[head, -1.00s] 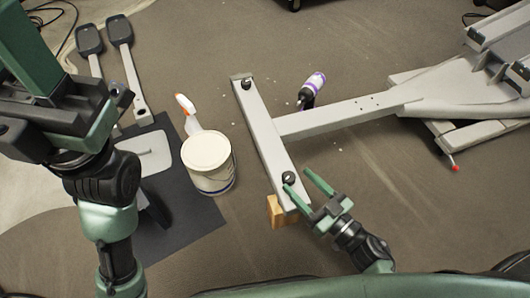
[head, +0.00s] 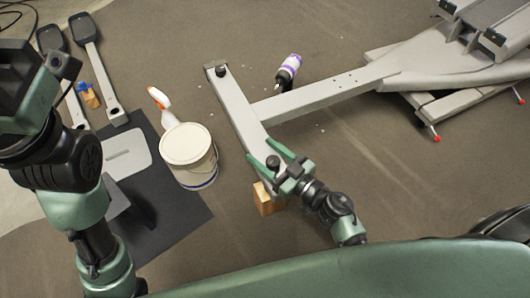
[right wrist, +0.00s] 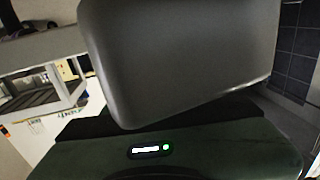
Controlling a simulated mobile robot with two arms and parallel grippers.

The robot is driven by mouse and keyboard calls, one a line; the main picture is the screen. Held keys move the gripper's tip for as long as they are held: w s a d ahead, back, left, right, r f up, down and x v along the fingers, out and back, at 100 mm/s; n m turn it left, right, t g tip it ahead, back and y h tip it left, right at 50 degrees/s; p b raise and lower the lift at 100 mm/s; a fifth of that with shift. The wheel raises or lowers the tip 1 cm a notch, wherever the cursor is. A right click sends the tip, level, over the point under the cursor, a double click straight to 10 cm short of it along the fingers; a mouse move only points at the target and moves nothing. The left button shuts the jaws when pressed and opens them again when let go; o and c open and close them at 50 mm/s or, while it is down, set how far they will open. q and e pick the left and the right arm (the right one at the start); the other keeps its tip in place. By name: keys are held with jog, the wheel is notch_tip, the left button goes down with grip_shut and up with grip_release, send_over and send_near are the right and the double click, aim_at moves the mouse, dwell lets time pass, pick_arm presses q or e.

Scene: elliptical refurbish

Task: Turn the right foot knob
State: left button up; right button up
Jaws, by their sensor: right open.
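The pale grey foot bar (head: 234,108) lies across the floor in the head view, with a dark round knob at each end. The near knob (head: 273,161) lies between the two green fingers of my right gripper (head: 260,149), as seen from above. The fingers are open, and I cannot tell whether they touch the knob. The far knob (head: 221,71) is clear of the gripper. In the right wrist view a large dark grey shape fills the middle, and no knob can be made out.
A wooden block (head: 266,200) sits by the bar's near end. A white tub (head: 188,156), a spray bottle (head: 161,103) and a purple-labelled bottle (head: 289,70) stand or lie nearby. A long grey beam (head: 330,92) joins the bar to the larger frame.

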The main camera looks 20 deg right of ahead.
grip_shut()
jog(key=shift+y, duration=0.3)
jog(key=shift+r+n+g+p, duration=0.1)
jog(key=shift+n+g+p, duration=0.2)
jog(key=shift+n+p, duration=0.15)
